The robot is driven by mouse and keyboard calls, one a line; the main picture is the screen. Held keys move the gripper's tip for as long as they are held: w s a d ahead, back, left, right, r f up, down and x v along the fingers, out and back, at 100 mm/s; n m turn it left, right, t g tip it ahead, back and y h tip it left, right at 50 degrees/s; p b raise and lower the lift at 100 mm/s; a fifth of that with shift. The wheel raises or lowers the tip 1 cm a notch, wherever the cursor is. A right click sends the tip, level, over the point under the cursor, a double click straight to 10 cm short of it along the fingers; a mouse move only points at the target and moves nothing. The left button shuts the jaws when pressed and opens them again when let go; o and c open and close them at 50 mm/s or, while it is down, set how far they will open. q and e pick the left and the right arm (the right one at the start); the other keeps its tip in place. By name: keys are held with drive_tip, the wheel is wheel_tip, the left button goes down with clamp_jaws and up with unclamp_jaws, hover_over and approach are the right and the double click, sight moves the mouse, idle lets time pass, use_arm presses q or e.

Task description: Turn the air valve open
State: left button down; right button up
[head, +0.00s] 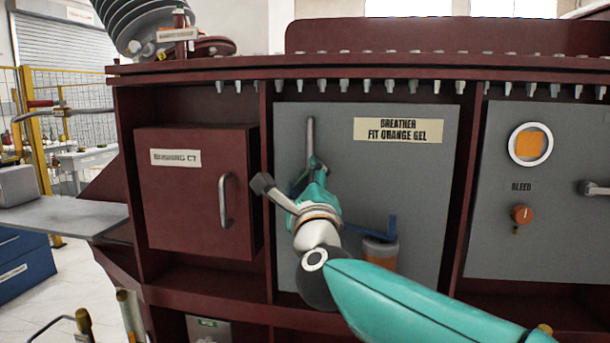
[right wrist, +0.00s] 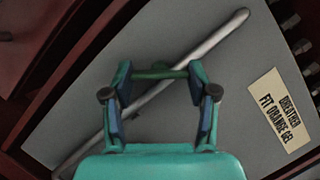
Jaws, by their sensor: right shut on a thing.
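A grey pipe (head: 310,131) runs up the grey panel of the breather bay. It also shows in the right wrist view (right wrist: 213,40), slanting across behind my fingers. A small dark green bar, the valve's handle (right wrist: 159,73), crosses in front of the pipe. My right gripper (head: 311,176) reaches it from the front. In the right wrist view its two fingers (right wrist: 160,88) sit at the two ends of the bar and are shut on it. In the head view, my gripper and wrist hide most of the valve. My left gripper is not in view.
Right of my wrist, a breather with orange gel (head: 380,251) hangs under a blue bracket (head: 392,228). A "BUSHING CT" box (head: 190,190) juts out at left. An orange bleed knob (head: 522,214) is on the right panel. Dark red ribs divide the bays.

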drive_tip(key=n+g+p, duration=0.1)
drive_tip(key=n+p, duration=0.1)
drive_tip(key=p, duration=0.1)
drive_tip(key=n+p, duration=0.3)
drive_tip(key=n+g+y+p, duration=0.1)
drive_tip(key=n+p, duration=0.1)
drive_tip(key=shift+r+g+p, duration=0.3)
drive_tip(key=shift+p, duration=0.1)
drive_tip(key=shift+f+n+g+p, duration=0.3)
drive_tip(key=shift+n+p, duration=0.5)
drive_tip(key=shift+p, duration=0.1)
drive_tip(key=shift+a, duration=0.1)
drive_tip(key=o, duration=1.2)
drive_tip(key=shift+c, duration=0.2)
drive_tip(key=shift+r, duration=0.1)
drive_tip(key=shift+s, duration=0.15)
